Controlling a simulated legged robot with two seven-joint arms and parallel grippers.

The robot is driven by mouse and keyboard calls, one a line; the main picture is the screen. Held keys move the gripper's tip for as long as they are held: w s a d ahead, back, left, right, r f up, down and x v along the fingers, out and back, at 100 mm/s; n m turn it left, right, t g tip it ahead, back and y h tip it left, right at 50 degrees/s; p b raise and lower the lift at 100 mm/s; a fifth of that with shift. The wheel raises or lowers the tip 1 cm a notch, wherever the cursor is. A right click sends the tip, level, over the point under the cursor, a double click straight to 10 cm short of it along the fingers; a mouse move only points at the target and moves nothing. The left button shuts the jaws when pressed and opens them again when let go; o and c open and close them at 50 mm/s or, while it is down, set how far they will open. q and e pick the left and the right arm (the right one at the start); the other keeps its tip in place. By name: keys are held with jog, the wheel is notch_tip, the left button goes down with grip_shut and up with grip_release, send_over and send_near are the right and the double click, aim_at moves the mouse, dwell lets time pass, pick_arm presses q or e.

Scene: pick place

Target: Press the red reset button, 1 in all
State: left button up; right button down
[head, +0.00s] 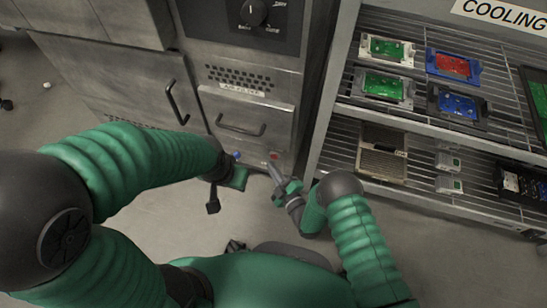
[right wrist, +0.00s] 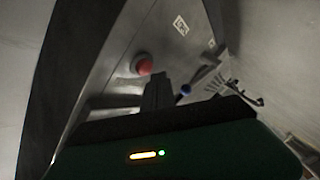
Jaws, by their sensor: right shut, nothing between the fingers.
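The red button (head: 275,156) is low on the front of the grey metal cabinet. It shows clearly as a round red cap in a pale collar in the right wrist view (right wrist: 142,65). My right gripper (head: 270,167) is shut and empty, its tips just below the button in the head view. In the right wrist view the dark shut fingers (right wrist: 156,90) end just below and right of the cap; I cannot tell whether they touch it. My left gripper (head: 222,180) is left of the button, partly hidden by its own wrist; its jaws are unclear.
A small blue round thing (head: 237,155) is left of the button. The cabinet has an air filter drawer (head: 242,127) and a door handle (head: 176,102). A wire rack (head: 425,141) with electronic modules stands at the right. Grey floor is open in front.

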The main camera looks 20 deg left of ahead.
jog(key=shift+w, duration=0.1)
dwell(0.5)
jog(key=shift+w+r, duration=0.1)
jog(key=shift+w, duration=0.25)
jog(key=shift+w, duration=0.4)
dwell(0.6)
jog(key=shift+s, duration=0.1)
jog(key=shift+s+p, duration=0.3)
jog(key=shift+s, duration=0.45)
jog(key=shift+s, duration=0.1)
